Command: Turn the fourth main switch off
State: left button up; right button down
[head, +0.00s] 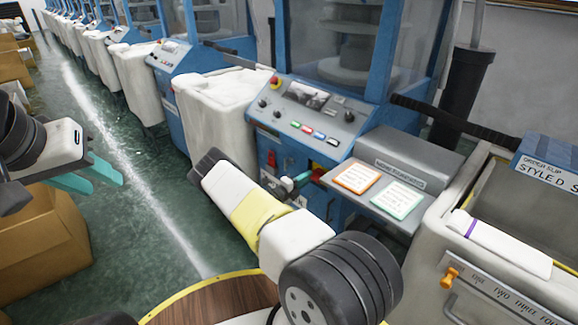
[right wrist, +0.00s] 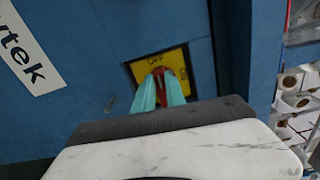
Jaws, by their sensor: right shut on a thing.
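In the right wrist view, a red switch handle (right wrist: 159,72) sits on a yellow plate (right wrist: 181,59) set in a blue machine panel (right wrist: 120,50). The teal fingers of my right gripper (right wrist: 160,84) are shut on the handle, one on each side. Its exact angle and the plate's lettering are too small to read. In the head view, my right gripper (head: 302,179) is at the front of the nearest blue machine (head: 335,218), mostly hidden by my own arm. My left gripper (head: 95,178) is open and empty at the left, over the floor.
The machine's sloped control panel (head: 305,115) and a shelf with two cards (head: 357,177) are just above and right of my right gripper. A white bin (head: 205,125) stands left of it, a cart (head: 450,225) right. Cardboard boxes (head: 45,235) line the left. The green aisle (head: 120,125) is clear.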

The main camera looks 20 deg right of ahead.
jog(key=shift+f+n, duration=0.1)
jog(key=shift+n, duration=0.5)
jog(key=c, duration=1.4)
grip_release()
jog(key=v, duration=0.8)
jog(key=shift+d, duration=0.1)
